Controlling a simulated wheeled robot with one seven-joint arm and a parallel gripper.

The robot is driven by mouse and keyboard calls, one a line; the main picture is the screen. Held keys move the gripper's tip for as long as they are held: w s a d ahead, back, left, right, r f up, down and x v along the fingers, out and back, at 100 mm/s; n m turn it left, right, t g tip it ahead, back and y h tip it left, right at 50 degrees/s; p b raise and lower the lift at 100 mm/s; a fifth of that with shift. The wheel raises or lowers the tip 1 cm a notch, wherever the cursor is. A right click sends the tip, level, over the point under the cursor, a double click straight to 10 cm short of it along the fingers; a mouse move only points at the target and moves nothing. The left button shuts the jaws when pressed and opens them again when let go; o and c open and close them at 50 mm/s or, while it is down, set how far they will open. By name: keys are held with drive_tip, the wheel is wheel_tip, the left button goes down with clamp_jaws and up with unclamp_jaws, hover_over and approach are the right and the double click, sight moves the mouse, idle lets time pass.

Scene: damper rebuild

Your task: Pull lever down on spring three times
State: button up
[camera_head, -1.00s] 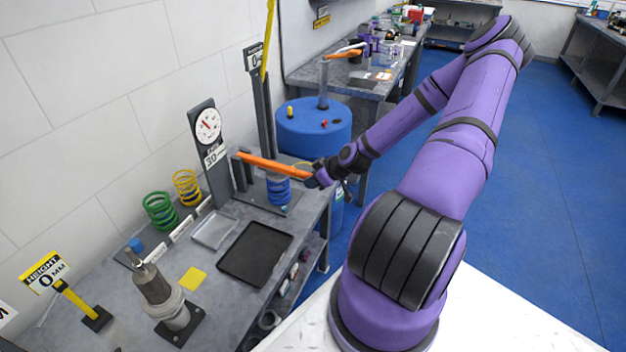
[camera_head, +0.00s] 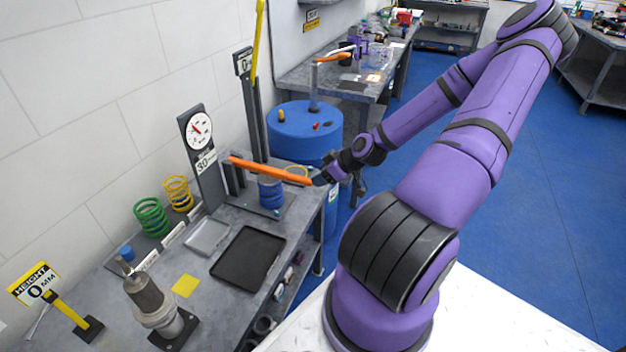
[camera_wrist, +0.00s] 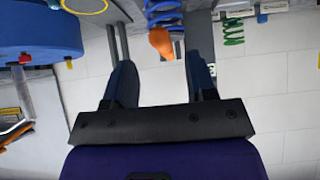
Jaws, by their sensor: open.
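The orange lever (camera_head: 270,171) reaches from the grey post stand toward my gripper, sloping slightly down to the right in the head view. The blue spring (camera_head: 271,193) stands upright below it on a dark base. In the wrist view the lever's orange end (camera_wrist: 161,41) is just beyond and between my fingertips. The blue spring (camera_wrist: 163,14) shows behind it. My gripper (camera_head: 322,177) is at the lever's free end; in the wrist view its two dark fingers (camera_wrist: 160,72) are spread with nothing between them. Contact with the lever cannot be told from the head view.
A dial gauge (camera_head: 199,131) reading unclear stands left of the lever. Green (camera_head: 151,216) and yellow (camera_head: 178,194) springs stand by the wall. A black tray (camera_head: 248,259), a small metal tray (camera_head: 206,237) and a damper (camera_head: 150,300) occupy the bench. A blue drum (camera_head: 304,133) stands behind.

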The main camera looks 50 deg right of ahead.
drive_tip(key=shift+v, duration=1.45)
drive_tip(key=w+g, duration=0.1)
drive_tip(key=g, duration=0.1)
drive_tip(key=w+a+g, duration=0.1)
drive_tip(key=w+f+g, duration=0.1)
drive_tip(key=g, duration=0.1)
drive_tip(key=shift+w+a+f+n+g+h, duration=0.1)
drive_tip(key=shift+a+n+g+h, duration=0.2)
drive_tip(key=shift+a, duration=0.05)
drive_tip(key=g+h, duration=0.3)
approach(301, 177)
wheel_tip(301, 177, down, 9)
drive_tip(key=shift+d+f, duration=0.15)
